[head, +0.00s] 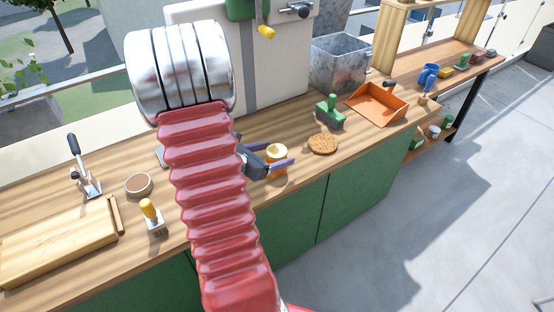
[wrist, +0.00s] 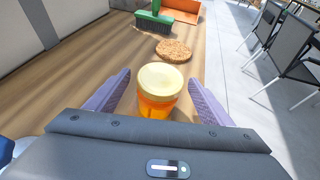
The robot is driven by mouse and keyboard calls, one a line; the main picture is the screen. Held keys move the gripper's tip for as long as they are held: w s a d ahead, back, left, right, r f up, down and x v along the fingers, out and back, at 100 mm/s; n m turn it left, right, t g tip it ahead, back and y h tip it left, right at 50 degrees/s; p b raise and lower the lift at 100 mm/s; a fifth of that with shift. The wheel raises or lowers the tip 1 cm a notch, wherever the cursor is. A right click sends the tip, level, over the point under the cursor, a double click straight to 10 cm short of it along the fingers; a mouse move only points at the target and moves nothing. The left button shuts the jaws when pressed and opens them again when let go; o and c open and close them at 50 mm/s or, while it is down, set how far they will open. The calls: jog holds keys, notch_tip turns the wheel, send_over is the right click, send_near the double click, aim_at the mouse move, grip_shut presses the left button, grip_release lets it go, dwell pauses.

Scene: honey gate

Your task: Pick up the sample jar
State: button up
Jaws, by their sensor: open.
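The sample jar (wrist: 159,92) has a pale cream lid and orange-amber contents. It stands upright on the wooden counter, near its front edge. In the wrist view it sits between the two purple-grey fingers of my gripper (wrist: 158,98), with a gap visible on each side. In the head view the jar (head: 277,153) shows at the end of my gripper (head: 272,157), which is open around it. Part of the jar is hidden by a finger in the head view, and its base is hidden in the wrist view.
A round brown cork-like disc (head: 323,144) lies just beyond the jar. Behind it are a green brush (head: 330,112), an orange dustpan (head: 377,103) and a metal bin (head: 341,63). A wooden board (head: 58,240), a yellow-handled stamp (head: 152,217) and a small bowl (head: 138,185) are at left.

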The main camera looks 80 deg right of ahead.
jog(key=shift+s+d+f, duration=0.3)
jog(key=shift+s+d, duration=0.05)
jog(key=shift+d, duration=0.2)
jog(key=shift+c, duration=0.5)
jog(key=c, duration=1.3)
